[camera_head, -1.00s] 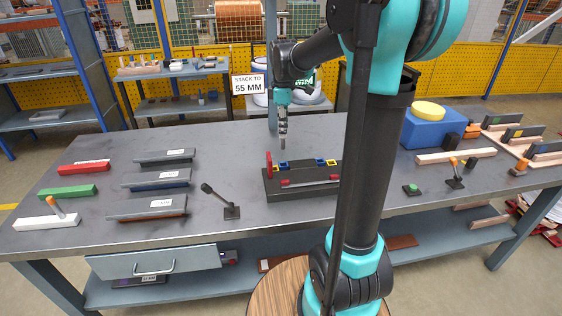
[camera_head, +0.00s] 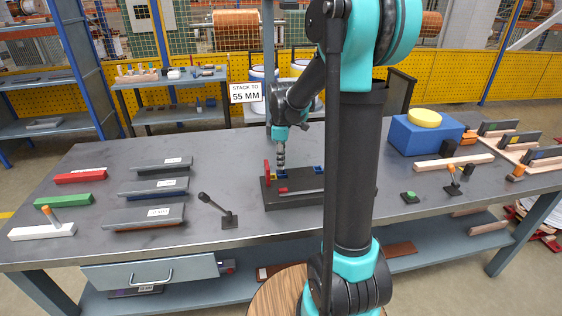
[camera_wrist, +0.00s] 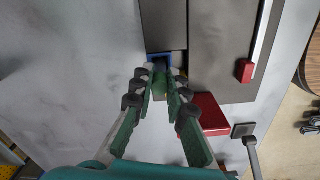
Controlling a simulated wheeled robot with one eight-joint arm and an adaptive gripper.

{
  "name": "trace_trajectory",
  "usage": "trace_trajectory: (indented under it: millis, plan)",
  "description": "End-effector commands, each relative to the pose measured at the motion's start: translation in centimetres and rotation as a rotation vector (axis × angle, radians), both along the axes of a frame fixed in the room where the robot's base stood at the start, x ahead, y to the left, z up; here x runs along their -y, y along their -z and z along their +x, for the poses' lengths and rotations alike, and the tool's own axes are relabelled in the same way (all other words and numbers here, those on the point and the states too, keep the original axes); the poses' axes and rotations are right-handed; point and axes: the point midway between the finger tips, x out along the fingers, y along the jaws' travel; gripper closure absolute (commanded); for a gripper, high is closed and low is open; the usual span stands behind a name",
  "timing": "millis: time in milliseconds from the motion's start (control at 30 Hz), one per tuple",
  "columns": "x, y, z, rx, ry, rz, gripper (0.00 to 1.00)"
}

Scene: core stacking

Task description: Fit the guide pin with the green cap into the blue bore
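A dark fixture block (camera_head: 292,203) stands mid-table with a row of coloured bores on top. A blue bore (camera_wrist: 152,58) shows at the fingertips in the wrist view, partly covered by them. My gripper (camera_head: 281,168) points down at the left part of the fixture, beside its red end piece (camera_head: 267,174). In the wrist view my gripper's fingers (camera_wrist: 160,78) are nearly together around a small dark piece, which looks like the guide pin. Its green cap is not clearly distinguishable between the greenish fingers. How deep the pin sits cannot be seen.
Grey, red, green and white bars lie further left. A blue box with a yellow pad (camera_head: 425,118) and a green button (camera_head: 410,197) are at right.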

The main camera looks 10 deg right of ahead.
Motion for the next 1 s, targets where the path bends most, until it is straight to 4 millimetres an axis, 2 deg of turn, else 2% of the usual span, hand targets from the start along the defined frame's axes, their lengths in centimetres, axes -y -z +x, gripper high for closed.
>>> trace_trajectory:
  millis: [33,167,567,667,1000]
  plan:
    - [0.0,0.0,0.0,0.000,0.000,0.000,0.81]
    - [0.0,0.0,0.0,0.000,0.000,0.000,0.65]
    - [0.0,-0.7,0.0,0.000,0.000,0.000,0.65]
    - [0.0,-1.9,0.0,0.000,0.000,0.000,0.65]
    - [0.0,-8.6,0.0,0.000,0.000,0.000,0.65]
